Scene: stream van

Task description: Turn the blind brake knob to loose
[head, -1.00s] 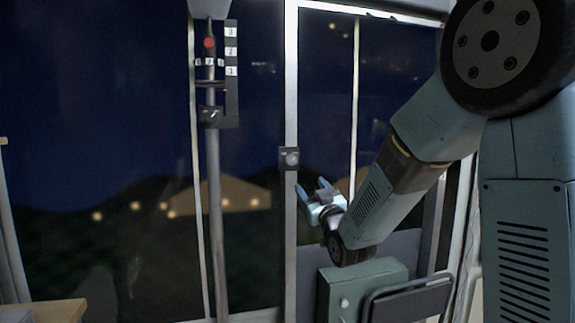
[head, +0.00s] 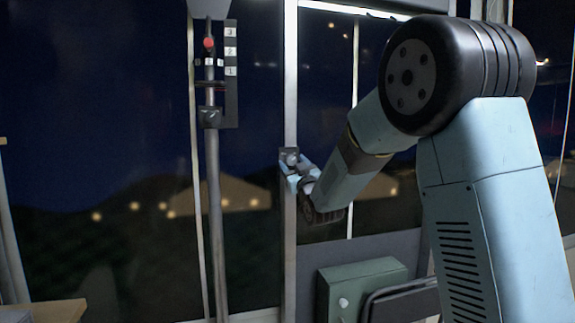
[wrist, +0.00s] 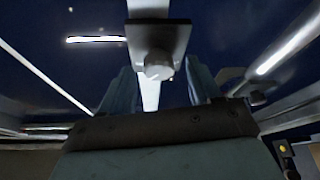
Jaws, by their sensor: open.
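A small round grey knob (head: 291,158) sits on a dark square plate on the pale window post. I take it for the brake knob, though no label is readable. In the wrist view the knob (wrist: 158,65) shows ahead, roughly between the fingers. My gripper (head: 288,171) is open right by the plate, just below the knob. Its two blue fingers (wrist: 160,88) stand either side of the knob's line in the wrist view. I cannot tell whether they touch it. The knob's pointer or setting is not readable.
A vertical pole (head: 215,210) to the left carries a red ball (head: 208,43), a black box with a pointer (head: 210,117) and a strip numbered 1 to 3 (head: 231,70). A green box (head: 362,283) stands below right. Dark window glass lies behind.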

